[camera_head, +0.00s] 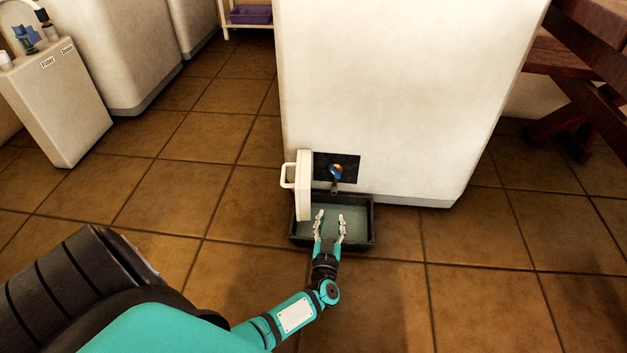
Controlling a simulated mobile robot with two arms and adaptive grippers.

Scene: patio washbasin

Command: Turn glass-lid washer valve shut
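A white washer (400,90) stands ahead, its top out of frame, so I cannot see whether it has a glass lid. Low on its front is a dark recess (348,162) holding a small valve (336,172) with a blue and orange part and a dark spout below. A white hatch door (304,185) with a handle stands open at the recess's left. My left gripper (330,215) is open and empty, its fingers pointing toward the washer, over the tray and below the valve in the picture, apart from the valve. My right gripper is not in view.
A dark tray (373,222) with a greenish inside sits on the floor under the valve. A white cabinet (55,100) labelled "Filter" and "Drain" stands at left, beside other white machines (115,50). Wooden furniture (580,65) is at right. Tiled floor is clear in front.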

